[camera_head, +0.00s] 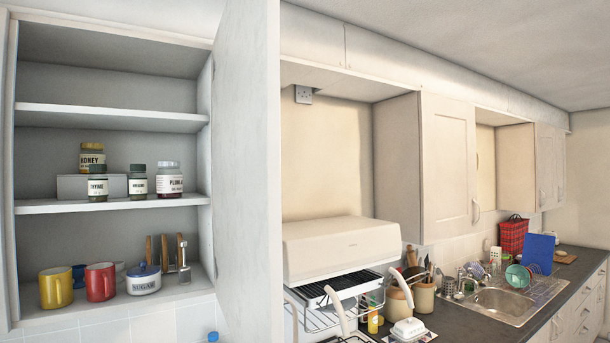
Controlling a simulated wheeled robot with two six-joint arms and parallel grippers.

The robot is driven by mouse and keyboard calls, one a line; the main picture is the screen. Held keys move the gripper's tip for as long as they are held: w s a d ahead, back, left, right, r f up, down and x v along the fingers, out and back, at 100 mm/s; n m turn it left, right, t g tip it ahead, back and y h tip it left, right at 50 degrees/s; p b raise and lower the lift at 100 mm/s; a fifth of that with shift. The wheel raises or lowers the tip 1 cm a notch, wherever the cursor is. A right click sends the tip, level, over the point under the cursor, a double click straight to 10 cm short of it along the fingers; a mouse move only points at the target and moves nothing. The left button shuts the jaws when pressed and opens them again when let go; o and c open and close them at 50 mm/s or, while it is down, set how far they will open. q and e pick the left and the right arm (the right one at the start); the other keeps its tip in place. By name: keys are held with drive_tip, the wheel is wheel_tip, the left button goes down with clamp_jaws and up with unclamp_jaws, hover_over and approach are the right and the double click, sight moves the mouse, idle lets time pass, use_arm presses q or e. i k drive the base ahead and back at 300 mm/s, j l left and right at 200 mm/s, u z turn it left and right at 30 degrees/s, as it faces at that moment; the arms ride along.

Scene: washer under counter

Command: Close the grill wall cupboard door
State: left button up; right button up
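The wall cupboard (110,122) at the left stands open, showing its shelves. Its pale door (247,170) is swung far outward toward me, hinged on the cupboard's right side beside the grill. The door's inner face and edge show; its handle is not visible. Neither of my grippers is in view.
Jars, red (100,282) and yellow mugs (56,287) and a sugar pot (143,279) sit inside on the shelves. Right of the door are a white grill unit (341,247) with a wire rack (345,300), shut cupboards (448,165), a cluttered counter and a sink (510,300).

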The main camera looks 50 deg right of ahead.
sight(246, 100)
drive_tip(key=l, duration=0.6)
drive_tip(key=i+l, duration=0.1)
drive_tip(key=l, duration=1.15)
drive_tip(key=k+l, duration=0.2)
drive_tip(key=l, duration=0.25)
drive_tip(key=k+l+u, duration=0.15)
drive_tip(key=l, duration=0.25)
drive_tip(key=k+l, duration=0.3)
drive_tip(key=l, duration=0.15)
